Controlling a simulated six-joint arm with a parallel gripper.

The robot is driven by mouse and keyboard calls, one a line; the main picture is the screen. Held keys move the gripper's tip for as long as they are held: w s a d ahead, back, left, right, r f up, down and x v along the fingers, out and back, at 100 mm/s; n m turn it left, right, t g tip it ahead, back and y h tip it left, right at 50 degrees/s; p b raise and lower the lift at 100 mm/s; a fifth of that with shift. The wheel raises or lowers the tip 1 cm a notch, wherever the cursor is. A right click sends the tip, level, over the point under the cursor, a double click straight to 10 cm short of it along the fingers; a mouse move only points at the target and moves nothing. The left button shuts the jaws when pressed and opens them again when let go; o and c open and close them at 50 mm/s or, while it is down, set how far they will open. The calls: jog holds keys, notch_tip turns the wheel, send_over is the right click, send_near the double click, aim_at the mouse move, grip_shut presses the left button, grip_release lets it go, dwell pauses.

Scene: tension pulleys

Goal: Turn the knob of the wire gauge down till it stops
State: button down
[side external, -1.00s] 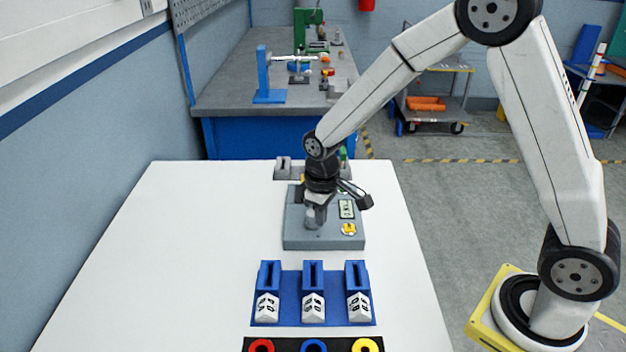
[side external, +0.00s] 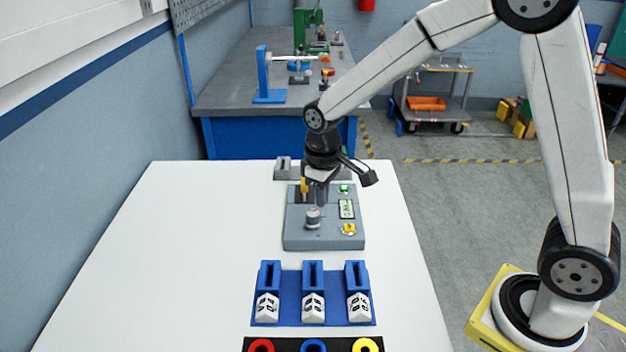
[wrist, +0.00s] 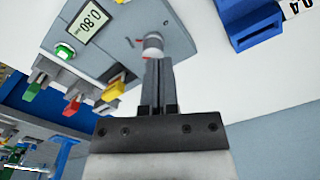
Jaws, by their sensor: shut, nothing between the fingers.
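The wire gauge is a flat grey box (side external: 297,238) on the white table. Its short grey knob (side external: 313,217) stands upright on the front left part and also shows in the wrist view (wrist: 153,45), with a small red mark at its side. The gauge's display (side external: 346,209) reads 0.80 in the wrist view (wrist: 87,22). My gripper (side external: 321,203) points down just behind and above the knob. In the wrist view my fingers (wrist: 158,62) are together and empty, with their tips close to the knob. I cannot tell whether they touch it.
A green button (wrist: 64,51) and a yellow part (side external: 349,229) sit on the gauge. A blue holder (side external: 290,284) with three slots and white labels stands in front. The table's left side is clear.

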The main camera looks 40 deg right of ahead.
aim_at(313, 219)
jog(key=shift+r, duration=0.25)
jog(key=shift+w+d+r, duration=0.25)
jog(key=shift+d, duration=0.4)
jog(key=shift+w+d+r, duration=0.2)
jog(key=shift+d+r, duration=0.05)
jog(key=shift+d, duration=0.35)
jog(key=shift+f, duration=0.2)
jog(key=shift+f, duration=3.3)
jog(key=shift+w+a, duration=0.25)
